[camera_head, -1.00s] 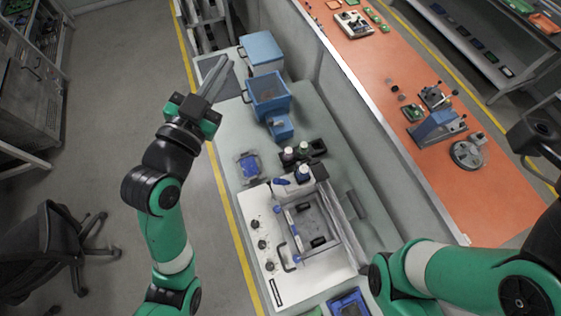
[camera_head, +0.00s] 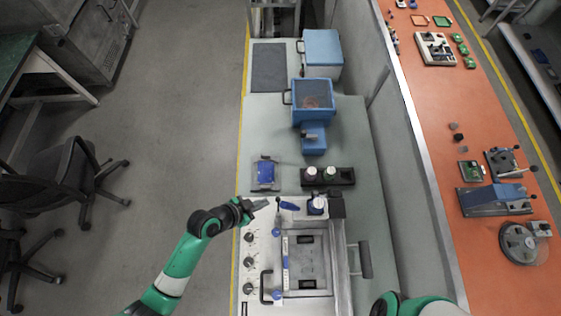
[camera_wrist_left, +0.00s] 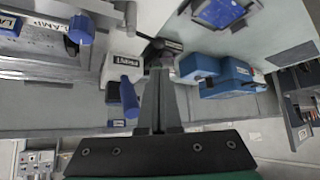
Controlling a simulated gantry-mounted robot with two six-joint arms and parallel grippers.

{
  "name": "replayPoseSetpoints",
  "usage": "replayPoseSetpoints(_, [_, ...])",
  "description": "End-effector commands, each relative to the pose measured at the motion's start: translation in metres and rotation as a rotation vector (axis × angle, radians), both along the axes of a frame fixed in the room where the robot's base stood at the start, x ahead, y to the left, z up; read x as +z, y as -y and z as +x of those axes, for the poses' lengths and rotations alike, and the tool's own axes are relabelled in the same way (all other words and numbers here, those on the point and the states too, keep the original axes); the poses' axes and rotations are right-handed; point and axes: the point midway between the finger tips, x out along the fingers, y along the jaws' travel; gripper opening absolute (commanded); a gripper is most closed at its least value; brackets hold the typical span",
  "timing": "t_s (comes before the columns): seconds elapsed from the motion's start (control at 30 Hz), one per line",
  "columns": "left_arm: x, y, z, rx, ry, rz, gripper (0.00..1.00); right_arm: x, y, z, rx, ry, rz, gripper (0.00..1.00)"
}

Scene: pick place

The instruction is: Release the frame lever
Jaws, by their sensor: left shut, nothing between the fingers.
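A white and grey machine (camera_head: 252,285) stands on the bench in the head view, with a rectangular metal frame (camera_head: 325,265) on top. Blue-handled parts sit along it: a lever (camera_head: 289,205) at its far edge and a blue knob (camera_head: 278,232) at the frame's left side. My left gripper (camera_head: 262,204) is shut and empty, over the machine's far left corner, left of the blue lever. In the left wrist view, the shut fingers (camera_wrist_left: 160,62) lie between a blue handle (camera_wrist_left: 129,95) and a blue device (camera_wrist_left: 222,78). I cannot tell which lever is the frame lever. My right gripper is out of view.
A blue tray (camera_head: 265,172) and a black holder with bottles (camera_head: 340,177) lie beyond the machine. An orange table (camera_head: 450,110) is on the right. The floor at left is open, with a chair (camera_head: 70,170).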

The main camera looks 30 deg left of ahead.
Motion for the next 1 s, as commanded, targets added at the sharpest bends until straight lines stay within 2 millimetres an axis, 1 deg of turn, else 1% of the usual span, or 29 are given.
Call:
replayPoseSetpoints(0.13, [-0.002,0.001,0.002,-0.001,0.001,0.0,0.0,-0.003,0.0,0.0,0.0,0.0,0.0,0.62])
replayPoseSetpoints(0.27, [-0.015,0.004,0.01,-0.004,0.003,0.002,0.0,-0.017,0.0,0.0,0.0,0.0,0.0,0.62])
replayPoseSetpoints(0.33, [-0.025,0.008,0.017,-0.004,0.004,0.001,0.0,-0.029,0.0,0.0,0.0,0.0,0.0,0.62])
replayPoseSetpoints(0.4, [-0.03,0.011,0.025,-0.004,0.0,0.001,0.0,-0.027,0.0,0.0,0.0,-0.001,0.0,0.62])
replayPoseSetpoints(0.6, [-0.058,0.022,0.048,-0.003,0.001,0.001,0.0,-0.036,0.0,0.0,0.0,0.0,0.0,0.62])
replayPoseSetpoints(0.7, [-0.067,0.025,0.057,-0.002,0.001,0.002,0.0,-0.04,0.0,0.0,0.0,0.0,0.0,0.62])
replayPoseSetpoints(0.8, [-0.072,0.027,0.061,-0.001,0.001,0.001,0.0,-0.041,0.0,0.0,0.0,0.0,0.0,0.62])
replayPoseSetpoints(1.0, [-0.073,0.028,0.063,-0.001,0.003,0.001,0.0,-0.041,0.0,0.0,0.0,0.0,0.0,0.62])
